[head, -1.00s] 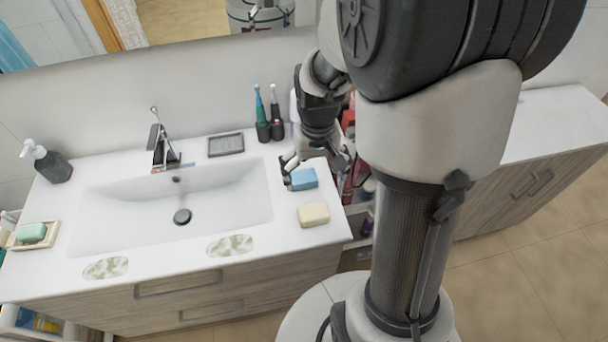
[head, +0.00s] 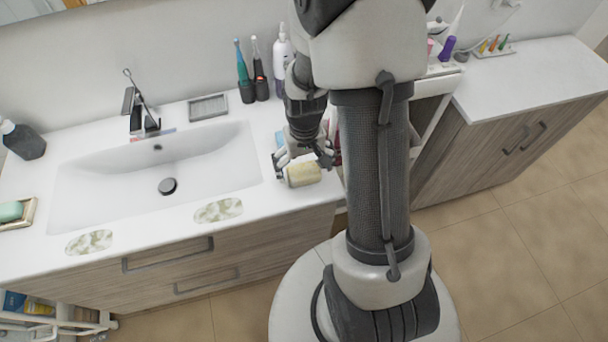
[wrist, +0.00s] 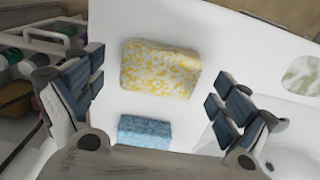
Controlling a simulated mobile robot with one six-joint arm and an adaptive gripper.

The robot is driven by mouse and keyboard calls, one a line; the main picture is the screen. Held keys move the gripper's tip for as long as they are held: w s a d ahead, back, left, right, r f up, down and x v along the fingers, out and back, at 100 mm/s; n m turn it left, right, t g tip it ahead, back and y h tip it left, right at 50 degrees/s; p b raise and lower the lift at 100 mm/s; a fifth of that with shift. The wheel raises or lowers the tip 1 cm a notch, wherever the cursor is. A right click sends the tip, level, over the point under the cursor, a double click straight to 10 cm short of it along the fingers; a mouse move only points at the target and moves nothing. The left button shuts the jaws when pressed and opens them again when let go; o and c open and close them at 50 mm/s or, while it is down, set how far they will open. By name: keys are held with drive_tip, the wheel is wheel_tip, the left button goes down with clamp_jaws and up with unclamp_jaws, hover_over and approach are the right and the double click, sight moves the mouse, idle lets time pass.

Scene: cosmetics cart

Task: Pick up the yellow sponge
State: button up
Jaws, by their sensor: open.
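The yellow sponge (head: 303,174) lies on the white counter to the right of the sink, near the front edge. In the wrist view the yellow sponge (wrist: 160,68) is mottled yellow and white, lying ahead of and between the fingers. My gripper (head: 304,166) is open and empty, just behind and above the sponge. In the wrist view the two fingers of my gripper (wrist: 158,95) are spread wide, with no contact visible. A blue sponge (wrist: 145,131) lies nearer my palm, mostly hidden by my gripper in the head view.
The sink basin (head: 100,190) is to the left. Two toothbrushes in dark holders (head: 254,90) and a white bottle (head: 283,65) stand at the back. An open cart with bottles (wrist: 20,75) is beside the counter. A patterned oval (head: 218,210) lies at the front.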

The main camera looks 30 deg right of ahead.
drive_tip(key=shift+w+f, duration=0.1)
drive_tip(key=shift+f, duration=0.75)
drive_tip(key=shift+r, duration=0.1)
drive_tip(key=c, duration=1.1)
